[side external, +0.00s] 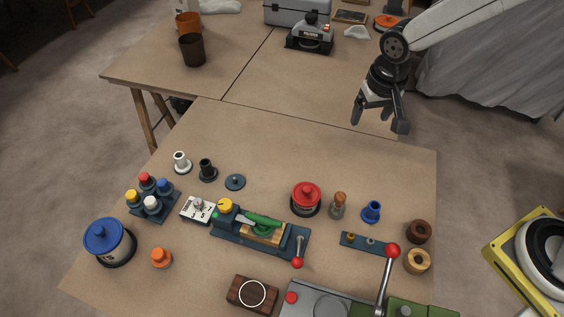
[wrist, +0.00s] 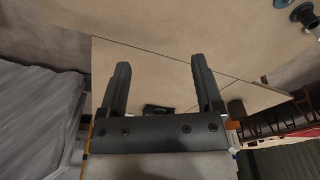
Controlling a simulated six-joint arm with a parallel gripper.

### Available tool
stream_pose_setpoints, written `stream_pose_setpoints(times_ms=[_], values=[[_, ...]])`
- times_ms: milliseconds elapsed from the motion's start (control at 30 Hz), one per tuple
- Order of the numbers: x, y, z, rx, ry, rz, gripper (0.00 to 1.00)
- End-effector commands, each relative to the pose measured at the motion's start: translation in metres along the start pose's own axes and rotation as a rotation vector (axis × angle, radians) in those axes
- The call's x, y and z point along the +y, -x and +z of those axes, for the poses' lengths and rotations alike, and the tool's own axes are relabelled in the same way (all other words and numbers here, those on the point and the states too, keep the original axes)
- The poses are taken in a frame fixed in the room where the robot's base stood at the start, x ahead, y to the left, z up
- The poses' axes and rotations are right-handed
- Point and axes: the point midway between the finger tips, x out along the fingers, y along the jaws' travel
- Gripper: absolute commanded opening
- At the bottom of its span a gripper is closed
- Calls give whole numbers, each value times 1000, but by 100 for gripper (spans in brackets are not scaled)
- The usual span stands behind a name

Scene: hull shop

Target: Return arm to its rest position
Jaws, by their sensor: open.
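My gripper (side external: 378,122) is open and empty. In the side view it hangs with its fingers down over the back right part of the near table (side external: 290,135), above the bare board, apart from every object. In the wrist view both dark fingers of my gripper (wrist: 159,66) stand wide apart with nothing between them, and the bare tabletop (wrist: 190,25) shows beyond. My white arm reaches in from the upper right of the side view.
Nearest below are a red-lidded pot (side external: 306,197), a wooden-topped piece (side external: 338,204) and a blue piece (side external: 372,211). A red-knobbed lever (side external: 392,251) stands at front right. A black machine (side external: 311,38) sits on the far table. A grey drape (side external: 480,75) hangs at right.

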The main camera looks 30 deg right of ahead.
Motion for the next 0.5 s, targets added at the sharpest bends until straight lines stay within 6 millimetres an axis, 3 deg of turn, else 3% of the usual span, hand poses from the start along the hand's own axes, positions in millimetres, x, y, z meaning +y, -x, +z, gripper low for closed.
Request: stream_pose_setpoints(times_ms=[33, 200, 500], values=[[16, 3, 7, 8, 19, -8, 84], [58, 8, 34, 39, 107, -29, 84], [103, 9, 75, 88, 219, -36, 84]])
